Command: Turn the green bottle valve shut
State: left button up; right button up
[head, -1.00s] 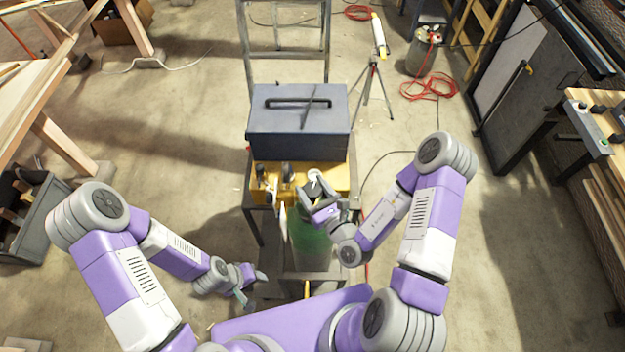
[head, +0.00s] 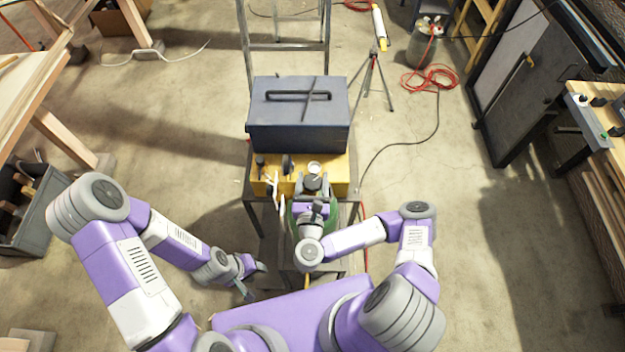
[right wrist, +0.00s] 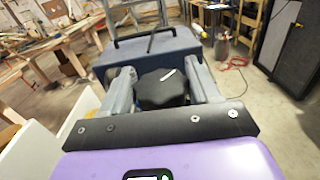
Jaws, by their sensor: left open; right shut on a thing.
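The green bottle (head: 333,225) stands in front of the yellow bench top, mostly hidden beneath my right gripper and wrist. Its valve knob is a dark, lobed handwheel (right wrist: 162,88) with a white mark on top, in the right wrist view. My right gripper (head: 313,183) is above the bottle, its two fingers on either side of the knob and shut on it; it also shows in the right wrist view (right wrist: 161,84). My left gripper (head: 254,280) is open and empty, low to the left of the bottle.
A dark blue toolbox (head: 298,115) sits on the yellow bench top (head: 335,178) just behind the valve. Small items stand on the bench's left part. A tripod (head: 373,80) and red hose (head: 430,78) are at the back right.

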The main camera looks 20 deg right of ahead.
jog(key=shift+r+m+g+h, duration=0.1)
jog(key=shift+m+g+h, duration=0.2)
jog(key=shift+m+h, duration=0.35)
jog(key=o, duration=0.9)
jog(key=shift+o, duration=0.2)
